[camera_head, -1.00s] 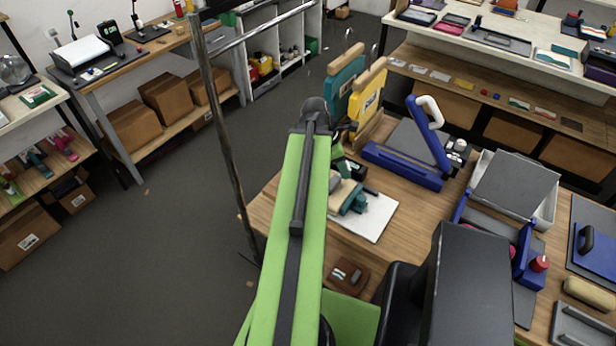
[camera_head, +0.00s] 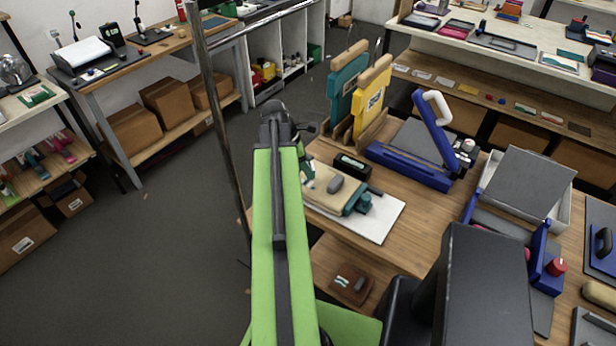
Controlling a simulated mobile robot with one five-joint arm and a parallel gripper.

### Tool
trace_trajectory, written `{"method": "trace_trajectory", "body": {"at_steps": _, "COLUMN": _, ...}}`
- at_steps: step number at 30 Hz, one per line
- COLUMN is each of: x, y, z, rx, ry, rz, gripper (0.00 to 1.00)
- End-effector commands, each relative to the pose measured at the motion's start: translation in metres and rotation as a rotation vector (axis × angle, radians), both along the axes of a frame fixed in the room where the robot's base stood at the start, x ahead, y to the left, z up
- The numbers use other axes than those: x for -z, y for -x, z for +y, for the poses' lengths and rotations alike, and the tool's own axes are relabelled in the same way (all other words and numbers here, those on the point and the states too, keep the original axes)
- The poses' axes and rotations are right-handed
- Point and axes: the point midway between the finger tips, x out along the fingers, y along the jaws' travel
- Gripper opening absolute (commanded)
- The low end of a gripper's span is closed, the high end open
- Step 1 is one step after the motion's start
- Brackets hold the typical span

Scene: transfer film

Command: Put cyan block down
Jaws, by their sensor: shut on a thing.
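The dark far end of my arm, with a small part of my gripper (camera_head: 308,128), is left of the workbench's back edge. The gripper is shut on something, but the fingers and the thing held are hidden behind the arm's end. I cannot make out a cyan block there. On the wooden workbench (camera_head: 420,225), a white sheet (camera_head: 385,226) carries a beige pad (camera_head: 325,180) and a teal piece (camera_head: 358,203). The gripper part shows above and left of these in the picture.
A small black box (camera_head: 352,164) stands behind the sheet. Teal (camera_head: 347,82) and yellow (camera_head: 371,98) upright frames stand at the bench's back. A blue press (camera_head: 412,166) is right of them. A thin metal post (camera_head: 222,130) rises left of my arm. Grey floor lies open at left.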

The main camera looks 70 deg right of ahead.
Motion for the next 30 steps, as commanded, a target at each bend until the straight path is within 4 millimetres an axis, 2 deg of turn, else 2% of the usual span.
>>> {"method": "trace_trajectory", "body": {"at_steps": 1, "x": 0.014, "y": 0.0, "z": 0.0, "rx": 0.0, "ry": 0.0, "rz": 0.0, "gripper": 0.06}}
{"method": "trace_trajectory", "body": {"at_steps": 3, "x": 0.028, "y": 0.0, "z": 0.0, "rx": 0.0, "ry": 0.0, "rz": 0.0, "gripper": 0.06}}
{"method": "trace_trajectory", "body": {"at_steps": 6, "x": 0.04, "y": 0.001, "z": 0.0, "rx": 0.0, "ry": 0.0, "rz": 0.0, "gripper": 0.06}}
{"method": "trace_trajectory", "body": {"at_steps": 12, "x": 0.036, "y": 0.001, "z": 0.0, "rx": 0.0, "ry": 0.0, "rz": 0.0, "gripper": 0.06}}
{"method": "trace_trajectory", "body": {"at_steps": 17, "x": 0.04, "y": 0.001, "z": 0.0, "rx": 0.0, "ry": 0.0, "rz": 0.0, "gripper": 0.06}}
{"method": "trace_trajectory", "body": {"at_steps": 18, "x": 0.039, "y": 0.001, "z": 0.0, "rx": 0.001, "ry": 0.0, "rz": 0.0, "gripper": 0.47}}
{"method": "trace_trajectory", "body": {"at_steps": 23, "x": 0.039, "y": 0.001, "z": 0.0, "rx": 0.001, "ry": 0.0, "rz": 0.0, "gripper": 0.66}}
{"method": "trace_trajectory", "body": {"at_steps": 30, "x": 0.039, "y": 0.001, "z": 0.0, "rx": 0.001, "ry": 0.0, "rz": 0.0, "gripper": 0.66}}
